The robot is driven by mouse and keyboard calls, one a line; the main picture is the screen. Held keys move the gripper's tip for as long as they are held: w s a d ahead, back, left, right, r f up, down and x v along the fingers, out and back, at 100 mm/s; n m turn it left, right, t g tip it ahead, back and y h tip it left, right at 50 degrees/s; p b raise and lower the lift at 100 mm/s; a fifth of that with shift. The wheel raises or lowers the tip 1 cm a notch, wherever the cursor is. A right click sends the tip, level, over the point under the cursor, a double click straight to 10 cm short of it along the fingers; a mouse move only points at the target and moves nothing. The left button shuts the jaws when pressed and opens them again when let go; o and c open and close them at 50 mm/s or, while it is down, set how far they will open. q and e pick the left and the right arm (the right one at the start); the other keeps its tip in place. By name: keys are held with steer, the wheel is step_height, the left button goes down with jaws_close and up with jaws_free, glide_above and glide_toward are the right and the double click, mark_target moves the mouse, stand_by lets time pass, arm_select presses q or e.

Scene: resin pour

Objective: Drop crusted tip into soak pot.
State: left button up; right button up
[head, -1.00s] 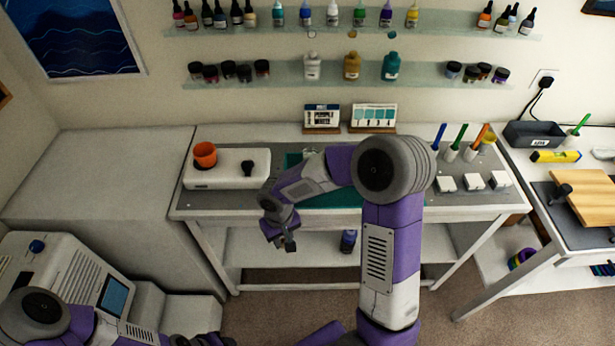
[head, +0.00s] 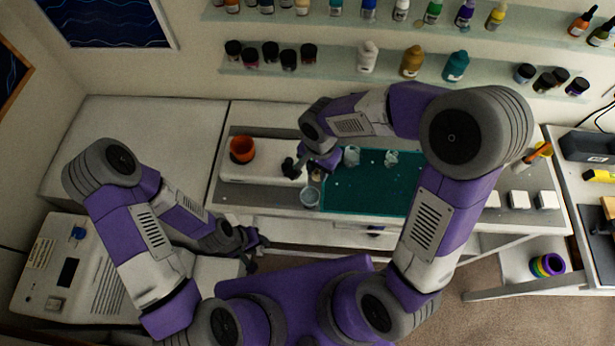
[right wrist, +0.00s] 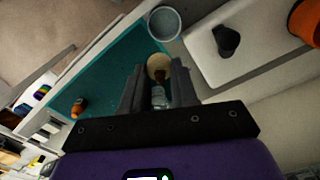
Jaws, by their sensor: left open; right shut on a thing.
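My right gripper (right wrist: 156,85) is shut on a small clear piece (right wrist: 158,97) with a brownish end, which I take for the crusted tip. A round cream shape (right wrist: 158,66) shows just past it; I cannot tell whether it belongs to the held piece. In the head view my right gripper (head: 322,167) is above the left part of the bench, its fingertips unclear. A pale blue-grey open cup (head: 310,196), possibly the soak pot, stands close by at the mat's left front; it also shows in the right wrist view (right wrist: 164,23). My left gripper (head: 258,250) is open and empty, low before the bench.
An orange cup (head: 242,149) stands on a white device (head: 262,178) beside a black knob-like object (right wrist: 226,40). The teal mat (head: 372,192) has clear pieces (head: 391,157) at its back. A white machine (head: 50,265) stands at left. Shelves of bottles line the wall.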

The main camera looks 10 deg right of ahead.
steer(key=shift+s+f+b, duration=0.15)
steer(key=shift+f+b, duration=0.25)
step_height(320, 180, down, 5)
steer(key=b, duration=0.3)
steer(key=o, duration=1.1)
step_height(320, 180, up, 8)
steer(key=shift+f, duration=0.2)
steer(key=shift+s, duration=0.1)
